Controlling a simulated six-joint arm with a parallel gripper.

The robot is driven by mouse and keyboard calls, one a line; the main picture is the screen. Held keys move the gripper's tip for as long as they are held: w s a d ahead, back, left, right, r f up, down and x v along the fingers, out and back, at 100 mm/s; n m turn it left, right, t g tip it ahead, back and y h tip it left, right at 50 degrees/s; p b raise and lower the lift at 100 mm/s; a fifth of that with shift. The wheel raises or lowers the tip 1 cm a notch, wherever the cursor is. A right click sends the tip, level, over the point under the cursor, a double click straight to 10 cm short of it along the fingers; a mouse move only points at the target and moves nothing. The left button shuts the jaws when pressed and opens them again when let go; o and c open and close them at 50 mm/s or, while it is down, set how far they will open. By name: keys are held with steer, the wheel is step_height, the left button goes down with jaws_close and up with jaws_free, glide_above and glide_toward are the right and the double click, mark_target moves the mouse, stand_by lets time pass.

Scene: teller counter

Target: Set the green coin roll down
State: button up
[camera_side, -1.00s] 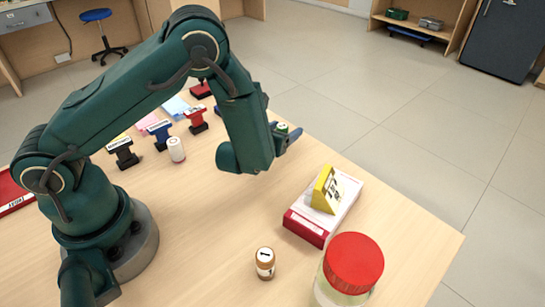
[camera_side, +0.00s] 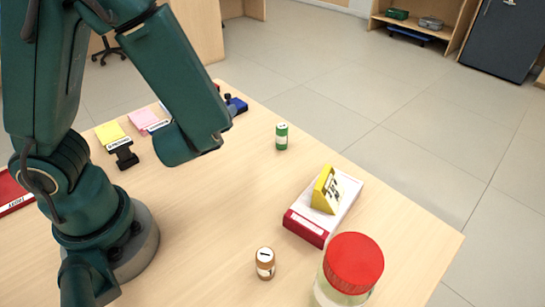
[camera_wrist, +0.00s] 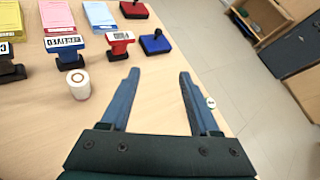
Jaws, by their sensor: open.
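The green coin roll (camera_side: 281,137) stands upright on the wooden counter in the side view, apart from other things. In the wrist view its pale top, the green coin roll (camera_wrist: 211,103), shows just beyond my right finger, which hides part of it. My gripper (camera_wrist: 159,75) is open and empty, its two blue fingers spread over bare counter. The roll is outside the jaws, to their right. In the side view my forearm hangs left of the roll, and the fingers cannot be made out clearly.
A white roll (camera_wrist: 79,84) and several stamps, including a red one (camera_wrist: 120,42), stand left in the wrist view. A brown roll (camera_side: 265,263), a yellow wedge (camera_side: 324,190) on a red-and-white box (camera_side: 304,226) and a red-lidded jar (camera_side: 353,262) stand nearer the side camera.

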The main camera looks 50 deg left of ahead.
steer(key=s+n+g+h, duration=0.3)
steer(key=s+n+g, duration=0.3)
steer(key=s+n, duration=0.55)
steer(key=w+d+r+n+t+h, duration=0.1)
steer(key=d+r+n+t+h, duration=0.2)
steer(key=d+r+n+h, duration=0.3)
steer(key=d+n, duration=0.3)
steer(key=n, duration=0.2)
steer(key=shift+w+r+h, duration=0.2)
steer(key=shift+w+h, duration=0.05)
steer(key=shift+h, duration=0.05)
